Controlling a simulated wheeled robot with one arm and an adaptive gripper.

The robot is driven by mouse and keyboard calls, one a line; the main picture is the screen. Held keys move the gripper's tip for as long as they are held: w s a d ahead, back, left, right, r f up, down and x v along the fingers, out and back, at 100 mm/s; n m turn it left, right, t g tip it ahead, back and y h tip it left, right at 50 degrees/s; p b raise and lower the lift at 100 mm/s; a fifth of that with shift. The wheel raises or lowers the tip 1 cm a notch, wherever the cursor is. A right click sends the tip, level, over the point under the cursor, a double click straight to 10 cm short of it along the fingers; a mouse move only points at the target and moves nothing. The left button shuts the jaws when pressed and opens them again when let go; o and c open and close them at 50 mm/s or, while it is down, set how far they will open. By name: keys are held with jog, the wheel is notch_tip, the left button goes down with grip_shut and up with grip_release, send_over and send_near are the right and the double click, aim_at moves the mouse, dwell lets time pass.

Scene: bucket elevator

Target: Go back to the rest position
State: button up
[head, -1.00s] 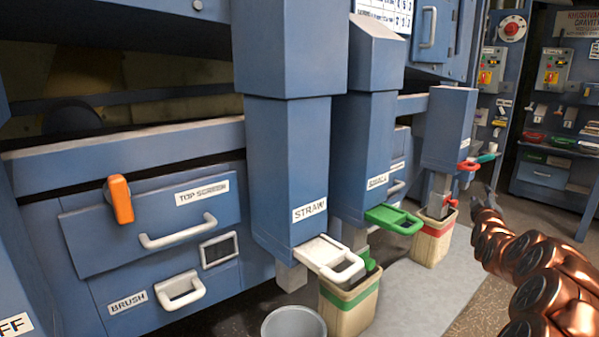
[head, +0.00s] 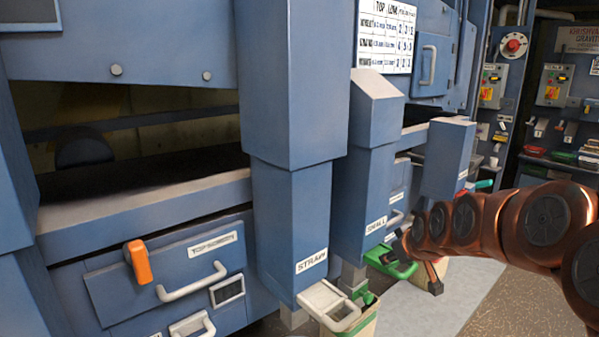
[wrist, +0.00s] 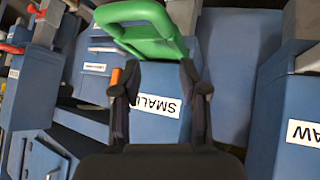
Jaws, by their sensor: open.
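My gripper (head: 390,256) is at the green slide handle (head: 404,271) of the SMALL chute (head: 366,195), partly in front of it in the head view. In the wrist view my gripper (wrist: 160,88) is open, its two dark fingers spread with the SMALL label (wrist: 157,102) showing between them. The green handle (wrist: 142,22) lies just beyond the fingertips there. I cannot tell whether the fingers touch it. No object shows between them.
The STRAW chute (head: 290,220) with a white handle (head: 328,303) stands to the left. A sack (head: 362,325) is below it. The TOP SCREEN drawer (head: 175,268) with an orange latch (head: 138,262) is farther left. Open floor (head: 520,285) lies at the right.

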jog(key=s+a+r+m+g+p, duration=0.1)
jog(key=s+g+p, duration=0.2)
jog(key=s, duration=1.1)
jog(key=s+a+r+m+g+p, duration=0.2)
jog(key=s+g+p, duration=0.2)
jog(key=s, duration=1)
jog(key=s+a+r+m+g+h+p, duration=0.1)
jog(key=s+m+g+p, duration=0.1)
jog(key=s, duration=1.3)
jog(key=shift+a+r+g+p, duration=0.35)
jog(key=shift+r+g+p, duration=0.05)
jog(key=shift+g+p, duration=0.45)
